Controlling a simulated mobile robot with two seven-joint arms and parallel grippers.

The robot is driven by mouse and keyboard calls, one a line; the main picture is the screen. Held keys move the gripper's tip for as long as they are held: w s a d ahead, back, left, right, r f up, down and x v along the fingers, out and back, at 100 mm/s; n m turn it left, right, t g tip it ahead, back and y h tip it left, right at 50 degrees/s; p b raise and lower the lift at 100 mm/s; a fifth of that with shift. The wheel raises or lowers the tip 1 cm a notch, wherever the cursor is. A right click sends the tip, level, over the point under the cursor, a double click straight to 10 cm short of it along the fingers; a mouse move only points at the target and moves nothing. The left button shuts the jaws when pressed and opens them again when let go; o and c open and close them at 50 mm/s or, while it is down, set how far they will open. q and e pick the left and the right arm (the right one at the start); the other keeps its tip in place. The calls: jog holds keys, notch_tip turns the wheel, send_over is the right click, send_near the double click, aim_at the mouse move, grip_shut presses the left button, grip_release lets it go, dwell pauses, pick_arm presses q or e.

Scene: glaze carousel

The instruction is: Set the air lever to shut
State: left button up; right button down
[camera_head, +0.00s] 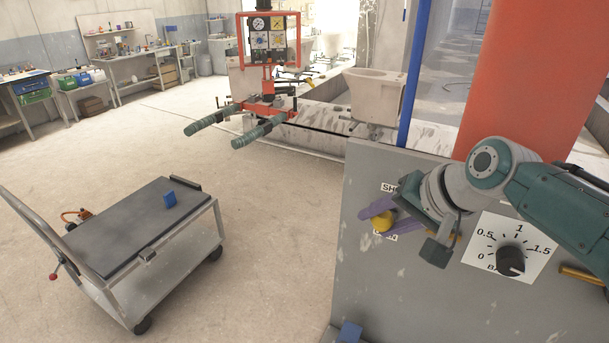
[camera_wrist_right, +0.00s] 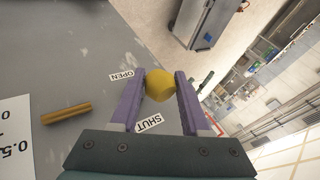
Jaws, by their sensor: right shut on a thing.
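The air lever's rounded yellow end (camera_head: 382,221) is at the left edge of the grey panel, between the SHUT label (camera_head: 388,187) above and the OPEN label (camera_head: 385,236) below. It looks closer to OPEN in the head view. My right gripper (camera_head: 376,213) has its purple fingers shut on this yellow end. In the right wrist view the yellow end (camera_wrist_right: 160,85) sits between the fingertips, with OPEN (camera_wrist_right: 122,76) and SHUT (camera_wrist_right: 149,122) beside it. The lever's arm and pivot are hidden, so I cannot tell its exact setting. My left gripper is not in view.
A dial (camera_head: 510,260) is on the panel right of my right gripper, with a yellow rod (camera_head: 580,275) beside it. A blue post (camera_head: 413,75) and a red column (camera_head: 530,75) rise behind. A cart (camera_head: 130,225) stands left on open floor.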

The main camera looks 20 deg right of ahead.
jog(key=shift+d, duration=0.1)
dwell(0.4)
jog(key=shift+c, duration=1.9)
grip_release()
jog(key=shift+w, duration=0.1)
jog(key=shift+r, duration=0.1)
jog(key=shift+s+r, duration=0.2)
jog(key=v, duration=0.9)
jog(key=shift+r, duration=0.15)
jog(key=shift+d, duration=0.1)
